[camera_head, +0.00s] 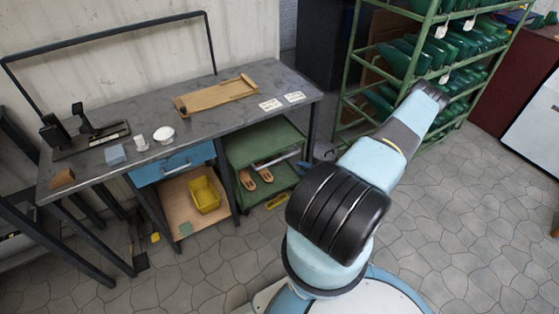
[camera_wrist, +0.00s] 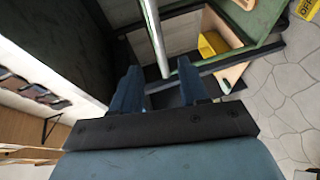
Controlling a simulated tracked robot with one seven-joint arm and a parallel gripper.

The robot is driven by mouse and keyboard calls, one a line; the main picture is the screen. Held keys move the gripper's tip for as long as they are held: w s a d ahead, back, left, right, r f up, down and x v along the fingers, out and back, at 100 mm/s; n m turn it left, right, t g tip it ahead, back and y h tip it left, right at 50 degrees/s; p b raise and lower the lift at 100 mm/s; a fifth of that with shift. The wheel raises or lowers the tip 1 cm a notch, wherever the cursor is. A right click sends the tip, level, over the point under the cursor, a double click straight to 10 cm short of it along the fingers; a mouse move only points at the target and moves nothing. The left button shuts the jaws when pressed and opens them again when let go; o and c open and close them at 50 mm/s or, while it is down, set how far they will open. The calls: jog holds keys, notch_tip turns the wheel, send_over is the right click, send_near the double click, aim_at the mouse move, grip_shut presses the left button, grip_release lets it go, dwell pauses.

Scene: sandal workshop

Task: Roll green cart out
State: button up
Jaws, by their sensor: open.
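The green cart (camera_head: 262,142) stands under the right part of the workbench, beside the wooden shelf unit. Its pale handle bar (camera_head: 276,158) runs along the front, and a pair of tan sandals (camera_head: 256,178) sits on its lower level. In the wrist view, green cart surfaces (camera_wrist: 262,18) show at the upper right. My gripper (camera_wrist: 159,82) is open with its two blue fingers apart. A pale metal bar (camera_wrist: 155,38), seemingly the cart handle, comes down to the gap between the fingertips. I cannot tell whether it touches them.
The grey workbench (camera_head: 225,100) carries a wooden board, cards and small tools. A yellow bin (camera_head: 205,194) sits on the shelf left of the cart. A yellow floor label (camera_head: 277,201) lies before the cart. A green rack (camera_head: 345,110) stands right. Front floor is clear.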

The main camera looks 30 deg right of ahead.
aim_at(278, 160)
jog(key=x, duration=1.3)
jog(key=shift+w+a, duration=0.2)
jog(key=shift+w, duration=0.05)
jog(key=shift+c, duration=0.3)
jog(key=shift+f, duration=0.1)
grip_shut()
jog(key=shift+s, duration=0.1)
